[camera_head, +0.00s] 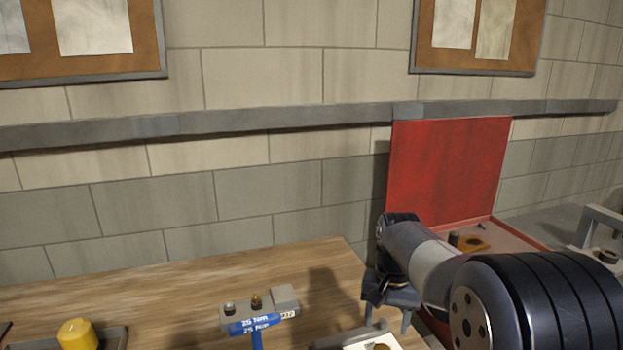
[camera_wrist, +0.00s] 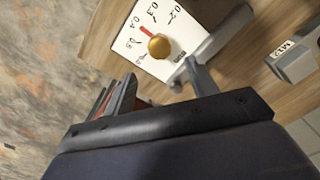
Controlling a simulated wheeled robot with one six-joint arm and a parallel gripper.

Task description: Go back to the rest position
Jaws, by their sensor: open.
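My gripper (camera_head: 388,322) hangs over the right end of the wooden table, at the end of my arm. In the wrist view its two fingers (camera_wrist: 160,85) stand apart with nothing held between them. Just beyond the fingertips is a white dial plate (camera_wrist: 136,42) with printed numbers, a red pointer and a brass-coloured knob (camera_wrist: 159,46). The plate also shows at the bottom edge of the head view (camera_head: 362,345), partly cut off. I cannot tell the exact gap between the fingers and the plate.
A grey block (camera_head: 286,298) with small fittings and a blue tool labelled 25 Nm (camera_head: 256,326) stand left of my gripper. A yellow cylinder (camera_head: 77,334) sits farther left. An open red case (camera_head: 448,170) stands behind my arm. The table's back left is clear.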

